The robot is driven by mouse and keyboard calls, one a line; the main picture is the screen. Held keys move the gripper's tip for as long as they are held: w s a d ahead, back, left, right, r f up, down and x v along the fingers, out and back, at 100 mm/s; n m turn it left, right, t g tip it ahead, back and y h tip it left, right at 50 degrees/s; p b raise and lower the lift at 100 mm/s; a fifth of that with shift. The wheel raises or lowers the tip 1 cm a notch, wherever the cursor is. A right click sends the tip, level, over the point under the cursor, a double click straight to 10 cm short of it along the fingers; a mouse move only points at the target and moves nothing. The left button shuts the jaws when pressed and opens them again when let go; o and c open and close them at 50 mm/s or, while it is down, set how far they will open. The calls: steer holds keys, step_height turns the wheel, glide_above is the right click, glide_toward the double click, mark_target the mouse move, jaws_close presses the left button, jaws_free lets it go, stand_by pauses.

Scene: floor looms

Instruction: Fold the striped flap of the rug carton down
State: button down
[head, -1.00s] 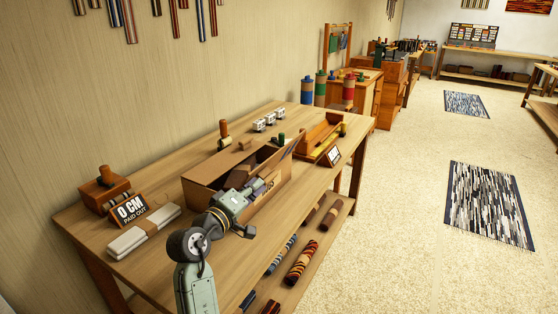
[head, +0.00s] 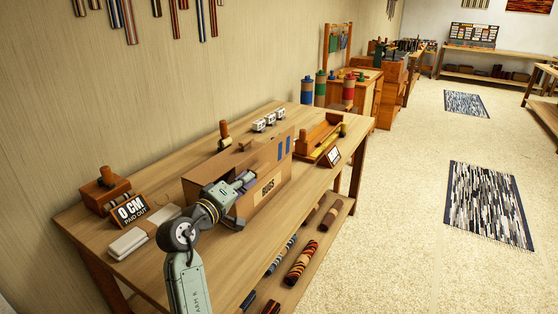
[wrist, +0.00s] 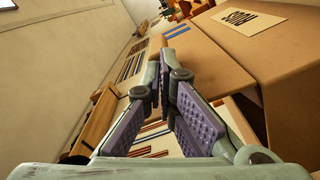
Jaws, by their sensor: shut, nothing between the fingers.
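The brown rug carton (head: 240,217) stands on the bench with its "RUGS" label (head: 265,188) on the long front side. Its striped flap (head: 270,156), with two blue bars near the right end, stands up roughly in line with that side and hides the inside from the head view. My gripper (head: 247,180) is shut and empty, close against the front side, left of the label. In the wrist view the shut fingers (wrist: 165,60) point along the cardboard. The blue bars of the flap (wrist: 177,32) show just beyond the tips. I cannot tell whether the fingers touch the flap.
A wooden tray (head: 318,143) and small sign (head: 332,156) stand right. Rolled rugs (head: 301,263) lie on the lower shelf.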

mark_target(236, 174)
steer(key=shift+w+a+r, duration=0.2)
steer(key=shift+w+a, duration=0.25)
steer(key=shift+a, duration=0.25)
steer(key=shift+w+a+r, duration=0.2)
steer(key=shift+w+a, duration=0.2)
steer(key=shift+a, duration=0.3)
steer(key=a, duration=0.1)
steer(key=w+a, duration=0.1)
steer(key=b, duration=0.1)
steer(key=shift+w+a+f, duration=0.25)
steer(key=shift+a+f, duration=0.1)
steer(key=shift+a, duration=0.05)
